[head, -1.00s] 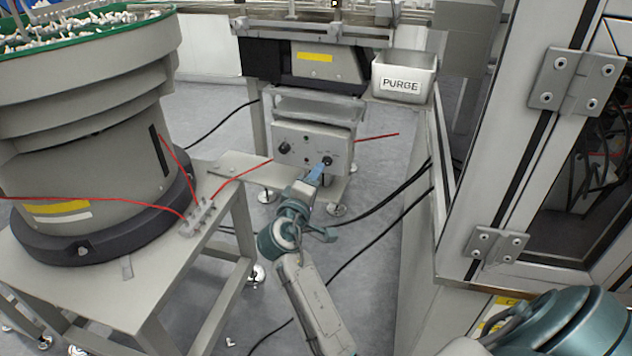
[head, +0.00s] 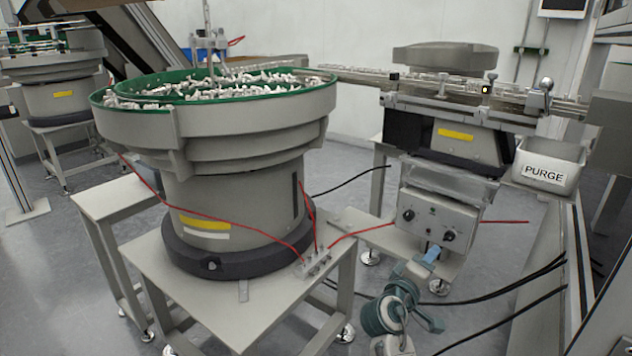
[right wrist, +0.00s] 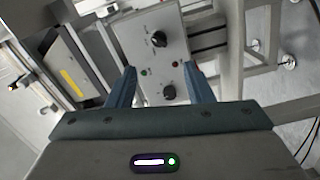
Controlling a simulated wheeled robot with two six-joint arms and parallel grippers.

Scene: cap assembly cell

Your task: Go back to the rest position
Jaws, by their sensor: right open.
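My right gripper (head: 432,254) is in front of the control box (head: 428,222) below the feeder track. In the right wrist view its two blue fingers (right wrist: 160,88) stand apart with nothing between them. The control box (right wrist: 150,45) with its black knobs shows beyond the fingertips; I cannot tell from these views whether a finger touches it. My left gripper is not in view.
A large bowl feeder (head: 235,190) full of white parts stands on a grey table (head: 270,318) at the left. A white PURGE bin (head: 548,167) hangs at the right. Red and black cables run near my right arm. A machine frame borders the right edge.

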